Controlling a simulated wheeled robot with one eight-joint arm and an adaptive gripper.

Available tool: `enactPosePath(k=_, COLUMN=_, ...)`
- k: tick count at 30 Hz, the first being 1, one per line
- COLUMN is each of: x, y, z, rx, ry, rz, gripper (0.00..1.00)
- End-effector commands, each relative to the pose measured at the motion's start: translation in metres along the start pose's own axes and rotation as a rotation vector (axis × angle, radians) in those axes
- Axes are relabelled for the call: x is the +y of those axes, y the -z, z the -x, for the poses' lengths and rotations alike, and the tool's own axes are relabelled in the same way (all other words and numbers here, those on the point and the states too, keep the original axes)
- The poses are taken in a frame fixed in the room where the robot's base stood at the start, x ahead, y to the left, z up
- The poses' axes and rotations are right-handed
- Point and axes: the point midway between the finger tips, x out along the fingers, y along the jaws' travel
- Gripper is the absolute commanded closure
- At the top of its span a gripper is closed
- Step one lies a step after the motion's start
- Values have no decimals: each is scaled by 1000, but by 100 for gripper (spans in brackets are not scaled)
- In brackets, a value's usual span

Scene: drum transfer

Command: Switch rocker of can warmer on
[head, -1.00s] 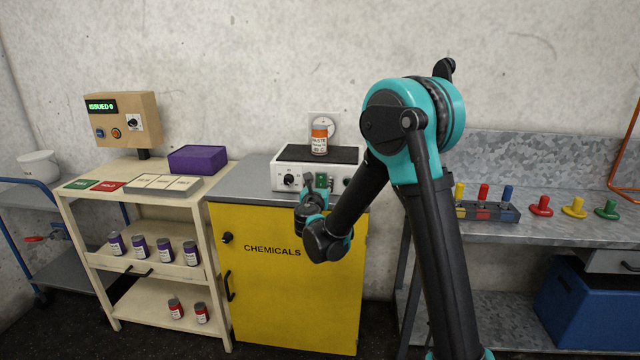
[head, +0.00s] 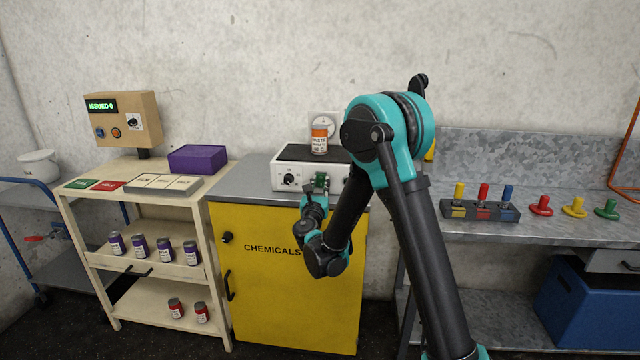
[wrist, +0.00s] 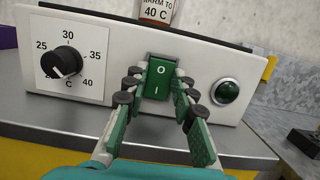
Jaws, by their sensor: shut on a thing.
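The can warmer (head: 282,180) is a white box with a black top, standing on the grey top of the yellow cabinet. Its green rocker (wrist: 158,82), marked O above and I below, sits mid-front in the wrist view. My gripper (wrist: 159,85) is at the front panel with its green-and-black fingers on either side of the rocker, shut on it. In the head view my gripper (head: 318,188) partly covers the panel. A green lamp (wrist: 227,91) right of the rocker looks dark. A dial (wrist: 62,62) sits to its left.
An orange-and-white can (head: 319,140) stands on the warmer. Left is a cream shelf unit (head: 215,215) with a purple box (head: 197,158) and several small cans. Right is a metal bench (head: 480,230) with coloured pegs. The cabinet top left of the warmer is clear.

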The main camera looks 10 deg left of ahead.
Motion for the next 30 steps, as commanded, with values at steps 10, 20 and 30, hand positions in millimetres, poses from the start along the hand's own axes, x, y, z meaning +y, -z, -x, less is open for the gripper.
enactPosePath(k=10, x=0, y=3, z=1, rx=-109, ry=-1, rz=1, gripper=100)
enactPosePath(k=20, x=0, y=3, z=1, rx=-108, ry=-1, rz=0, gripper=67)
enactPosePath(k=30, x=0, y=3, z=1, rx=-108, ry=-1, rz=0, gripper=53)
